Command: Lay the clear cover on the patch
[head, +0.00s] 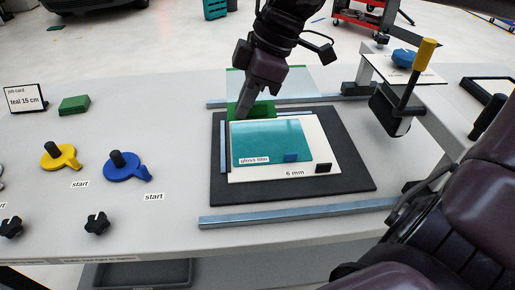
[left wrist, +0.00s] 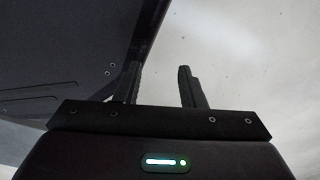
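The clear cover (head: 299,84) is a see-through, faintly green sheet with a darker green strip (head: 263,109) at its near edge. It shows behind the patch, across the back rail. The patch (head: 270,140) is a teal film labelled "gloss film" on a white "6 mm" board (head: 255,174), with a small blue tab (head: 290,158). My right gripper (head: 241,113) points down at the left part of the green strip, overlapping it. Its far finger is hidden, so its grip is unclear. My left gripper (left wrist: 160,88) shows in the left wrist view with its fingers apart and nothing between them.
The board lies on a dark mat (head: 300,197) between a front rail (head: 295,214) and a back rail (head: 340,98). A yellow-handled tool (head: 423,62) stands at right. Yellow (head: 60,158) and blue (head: 122,170) knobs and a green block (head: 74,105) sit at left.

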